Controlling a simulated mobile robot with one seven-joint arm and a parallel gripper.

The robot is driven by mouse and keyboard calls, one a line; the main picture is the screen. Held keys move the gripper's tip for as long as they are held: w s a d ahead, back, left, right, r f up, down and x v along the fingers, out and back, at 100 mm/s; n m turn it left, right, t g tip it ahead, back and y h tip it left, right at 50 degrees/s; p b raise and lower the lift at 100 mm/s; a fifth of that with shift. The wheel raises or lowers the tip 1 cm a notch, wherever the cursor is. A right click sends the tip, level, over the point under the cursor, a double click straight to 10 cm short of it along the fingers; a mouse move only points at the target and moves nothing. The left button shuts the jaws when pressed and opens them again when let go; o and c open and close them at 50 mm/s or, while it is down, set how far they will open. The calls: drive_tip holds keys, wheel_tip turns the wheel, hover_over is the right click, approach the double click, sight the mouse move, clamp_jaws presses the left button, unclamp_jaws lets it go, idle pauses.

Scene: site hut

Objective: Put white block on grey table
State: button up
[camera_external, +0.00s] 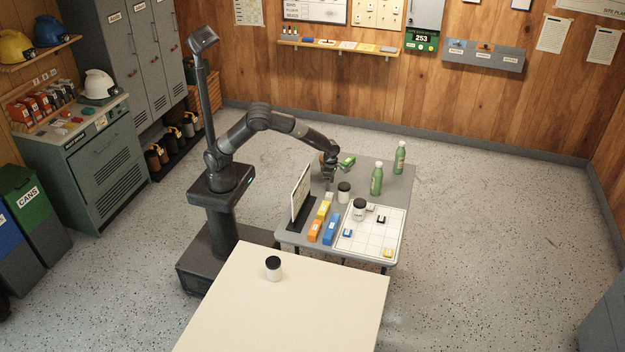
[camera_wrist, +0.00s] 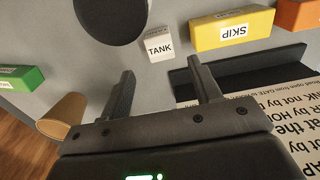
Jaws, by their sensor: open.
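The white block (camera_wrist: 158,47), labelled TANK, rests on the grey table (camera_external: 400,184). It lies just beyond the fingertips in the wrist view. In the external view a small white patch beside the yellow block (camera_external: 323,209) looks like it, partly hidden by my gripper (camera_external: 330,188). My gripper is low over the grey table and points down. In the wrist view its two fingers (camera_wrist: 162,76) are apart with nothing between them.
A black-lidded jar (camera_external: 344,193) stands close to my gripper. An upright sign (camera_external: 300,193) stands at the table's left. Orange (camera_external: 315,231), blue (camera_external: 331,228) and green (camera_external: 347,160) blocks, green bottles (camera_external: 377,179) and a grid board (camera_external: 388,226) share the table. A cream table (camera_external: 290,310) is in front.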

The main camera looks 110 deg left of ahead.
wheel_tip(320, 180, up, 3)
drive_tip(key=shift+r, duration=0.1)
idle(0.6)
drive_tip(key=s+a+r+m, duration=0.3)
drive_tip(key=s+r+m, duration=0.5)
drive_tip(key=m, duration=0.8)
drive_tip(key=s+d+r+m+t, duration=0.2)
drive_tip(key=s+d+r+m, duration=0.5)
drive_tip(key=s+m, duration=0.3)
drive_tip(key=s+d+r+m+t, duration=0.3)
drive_tip(key=s+d+r+m, duration=0.4)
drive_tip(key=s, duration=0.5)
drive_tip(key=d+m, duration=0.2)
drive_tip(key=m, duration=0.1)
drive_tip(key=shift+d+r+t, duration=0.15)
drive_tip(key=shift+d+t, duration=0.05)
drive_tip(key=shift+t, duration=0.1)
